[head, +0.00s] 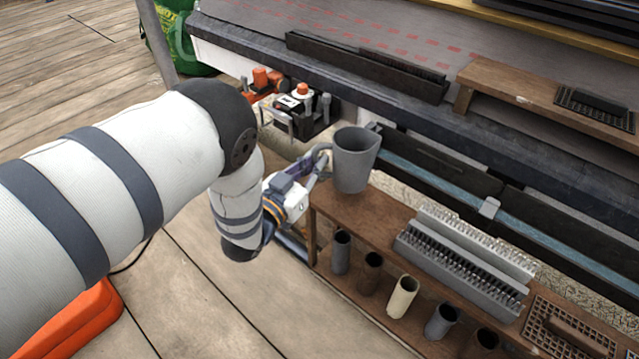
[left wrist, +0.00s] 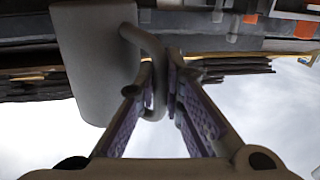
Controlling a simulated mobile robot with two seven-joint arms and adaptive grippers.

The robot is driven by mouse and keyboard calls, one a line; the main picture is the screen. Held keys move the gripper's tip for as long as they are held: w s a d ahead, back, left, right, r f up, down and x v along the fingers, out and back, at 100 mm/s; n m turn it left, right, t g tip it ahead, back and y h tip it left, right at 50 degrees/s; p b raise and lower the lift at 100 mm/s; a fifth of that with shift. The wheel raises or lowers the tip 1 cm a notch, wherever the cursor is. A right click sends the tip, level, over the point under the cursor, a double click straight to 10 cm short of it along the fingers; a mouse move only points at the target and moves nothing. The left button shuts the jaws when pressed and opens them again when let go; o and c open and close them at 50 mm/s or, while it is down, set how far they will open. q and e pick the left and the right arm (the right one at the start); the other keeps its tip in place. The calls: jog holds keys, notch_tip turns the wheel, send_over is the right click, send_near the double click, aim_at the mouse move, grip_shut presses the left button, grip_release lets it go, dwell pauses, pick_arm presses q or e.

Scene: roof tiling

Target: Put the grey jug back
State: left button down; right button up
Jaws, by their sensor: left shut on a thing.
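The grey jug (head: 354,163) is upright at the left end of the brown wooden bench, its handle toward my arm. I cannot tell whether its base touches the bench or is just above it. My left gripper (head: 318,168) is shut on the jug's handle. In the left wrist view the jug (left wrist: 95,60) fills the upper left, and its curved handle lies between the fingertips of my left gripper (left wrist: 163,95). My right gripper is not in view.
The wooden bench (head: 385,222) carries a grey ribbed metal rack (head: 465,262) right of the jug. Several tubes, one of them cream (head: 402,297), stand along its front. A red-orange and black tool (head: 298,105) is behind left. A dark gutter-like ledge (head: 365,65) runs behind.

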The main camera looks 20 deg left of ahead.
pick_arm(q)
jog(key=shift+w+f, duration=0.3)
jog(key=shift+f, duration=0.1)
jog(key=f, duration=0.1)
jog(key=f+b, duration=0.2)
jog(key=f, duration=0.1)
jog(key=shift+w+a, duration=0.15)
jog(key=shift+w, duration=0.15)
jog(key=shift+r, duration=0.3)
jog(key=shift+f, duration=0.25)
jog(key=c, duration=1.7)
grip_release()
jog(key=shift+r, duration=0.1)
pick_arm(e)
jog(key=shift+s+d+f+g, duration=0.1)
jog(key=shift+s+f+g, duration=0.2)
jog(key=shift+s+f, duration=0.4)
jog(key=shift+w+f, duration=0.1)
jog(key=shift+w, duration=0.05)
